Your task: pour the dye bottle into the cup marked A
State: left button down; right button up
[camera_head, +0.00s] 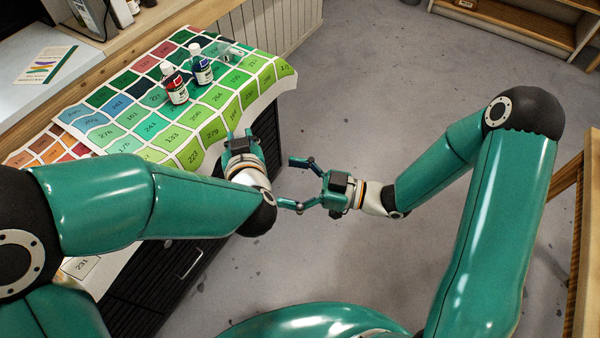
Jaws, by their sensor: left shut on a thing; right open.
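Two small dye bottles with white caps stand upright on the colour-chart cloth: one with red (176,88) and, just behind and to its right, one with blue (201,68). Both are clear of my grippers. A small clear object (232,53), perhaps a cup, is right of the blue bottle; I cannot read a mark on it. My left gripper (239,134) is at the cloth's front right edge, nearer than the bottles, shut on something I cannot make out. My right gripper (291,182) is open and empty over the floor, right of the table.
The patterned cloth (150,127) covers the table top and overhangs its right edge. A dark drawer cabinet (180,270) is below. A leaflet (46,65) lies on the pale surface at far left. Shelving (500,18) stands at the back right. Open floor lies between.

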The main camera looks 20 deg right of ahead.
jog(key=shift+t+h, duration=0.3)
jog(key=shift+t, duration=0.1)
jog(key=x, duration=0.3)
jog(key=w+x, duration=0.1)
jog(key=x, duration=0.3)
jog(key=d+x, duration=0.1)
jog(key=x, duration=0.2)
jog(key=shift+w+a+r, duration=0.1)
jog(key=shift+w+a, duration=0.2)
jog(key=shift+w, duration=0.15)
jog(key=c, duration=1.3)
pick_arm(q)
jog(key=c, duration=1.1)
grip_release()
pick_arm(e)
jog(key=c, duration=0.3)
pick_arm(q)
jog(key=shift+o, duration=1.2)
jog(key=shift+s, duration=0.1)
pick_arm(e)
jog(key=shift+c, duration=0.2)
